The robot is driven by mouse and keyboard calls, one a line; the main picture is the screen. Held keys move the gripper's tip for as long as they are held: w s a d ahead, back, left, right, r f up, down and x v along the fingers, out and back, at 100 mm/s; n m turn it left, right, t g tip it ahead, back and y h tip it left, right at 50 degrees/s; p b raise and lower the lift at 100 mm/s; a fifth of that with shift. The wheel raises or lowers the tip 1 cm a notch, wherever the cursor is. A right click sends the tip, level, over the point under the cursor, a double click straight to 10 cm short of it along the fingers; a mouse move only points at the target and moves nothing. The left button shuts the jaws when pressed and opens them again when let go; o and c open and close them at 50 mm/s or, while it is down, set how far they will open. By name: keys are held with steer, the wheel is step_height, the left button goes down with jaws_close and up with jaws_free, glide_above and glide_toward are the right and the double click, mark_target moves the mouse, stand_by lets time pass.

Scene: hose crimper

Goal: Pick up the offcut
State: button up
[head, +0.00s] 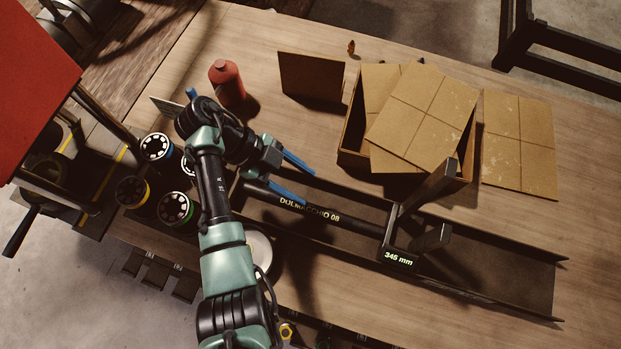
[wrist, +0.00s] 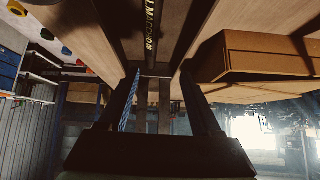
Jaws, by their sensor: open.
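A black hose piece (head: 330,213) with the printing "DULMACCHIO 08" lies along a dark trough (head: 500,275). I see no other loose hose, so I cannot tell for sure whether it is the offcut. Its right end is by a dark stop with a "345 mm" display (head: 398,257). My gripper (head: 294,178) is open, with blue on its fingers, over the hose's left part. In the wrist view the printed hose (wrist: 150,30) runs up between the lines of the open fingers (wrist: 163,78). Whether the fingers straddle or touch it I cannot tell.
A cardboard box (head: 350,140) with loose panels (head: 425,115) stands behind the trough. A red bottle (head: 228,85) and an upright brown board (head: 311,76) stand at the back. Several round dies (head: 175,208) sit left of my arm.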

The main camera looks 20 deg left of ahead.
steer(key=b, duration=0.5)
glide_toward(339, 217)
steer(key=shift+w+d+f, duration=0.2)
steer(key=shift+d+f, duration=0.3)
steer(key=shift+w+d+f, duration=0.2)
steer(key=shift+d+f, duration=0.25)
steer(key=shift+f, duration=0.05)
steer(key=shift+d+f+b, duration=0.35)
steer(key=shift+d+b, duration=0.1)
steer(key=shift+d, duration=0.1)
steer(key=x, duration=0.1)
steer(key=p+x, duration=0.1)
steer(key=x, duration=0.2)
steer(key=shift+s, duration=0.35)
steer(key=shift+d+f, duration=0.35)
steer(key=shift+f, duration=0.15)
jaws_close()
